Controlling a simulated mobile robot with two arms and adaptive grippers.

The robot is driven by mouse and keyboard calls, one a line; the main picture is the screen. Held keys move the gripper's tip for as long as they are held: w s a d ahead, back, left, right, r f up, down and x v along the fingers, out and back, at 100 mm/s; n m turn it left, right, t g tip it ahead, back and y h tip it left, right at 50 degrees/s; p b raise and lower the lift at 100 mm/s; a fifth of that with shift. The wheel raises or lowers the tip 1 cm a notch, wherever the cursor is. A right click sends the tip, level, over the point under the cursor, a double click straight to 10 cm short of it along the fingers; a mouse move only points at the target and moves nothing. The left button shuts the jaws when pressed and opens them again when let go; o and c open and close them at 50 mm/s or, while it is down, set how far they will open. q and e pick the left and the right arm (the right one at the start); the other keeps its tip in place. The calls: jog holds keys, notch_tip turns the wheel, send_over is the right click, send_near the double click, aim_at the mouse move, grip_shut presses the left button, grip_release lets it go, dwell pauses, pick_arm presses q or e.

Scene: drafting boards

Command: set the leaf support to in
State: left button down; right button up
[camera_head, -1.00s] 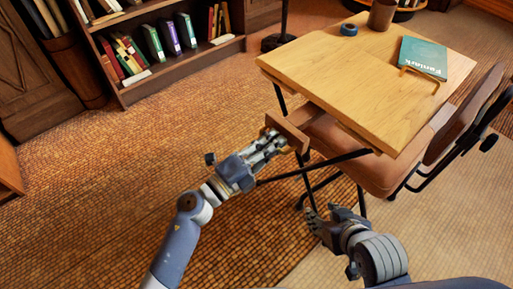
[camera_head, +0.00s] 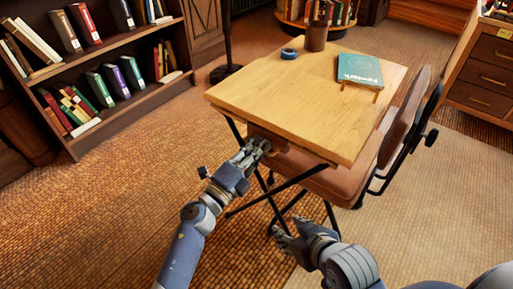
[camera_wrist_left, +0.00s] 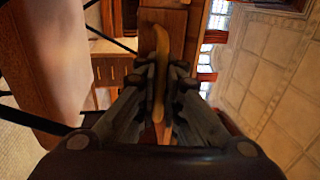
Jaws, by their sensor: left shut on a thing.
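The drafting board (camera_head: 300,95) is a light wooden top on dark crossed legs. The leaf support (camera_head: 270,136) is a brown wooden piece under the board's left front edge, mostly tucked beneath it. My left gripper (camera_head: 258,147) is shut on the support's outer end. In the left wrist view, a thin upright wooden strip of the leaf support (camera_wrist_left: 160,65) is pinched between the fingers of my left gripper (camera_wrist_left: 163,85). My right gripper (camera_head: 284,234) hangs low in front of the board's legs, apart from the support; its finger gap is unclear.
A brown chair (camera_head: 325,182) stands at the board's right, its seat partly under the top. A teal book (camera_head: 361,70), a blue tape roll (camera_head: 289,54) and a brown cup (camera_head: 316,37) are on the board. A bookcase (camera_head: 120,110) is at left. Floor at front left is clear.

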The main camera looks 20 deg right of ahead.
pick_arm(q)
jog(key=c, duration=2)
grip_release()
jog(key=shift+w+f, duration=0.1)
jog(key=v, duration=1.2)
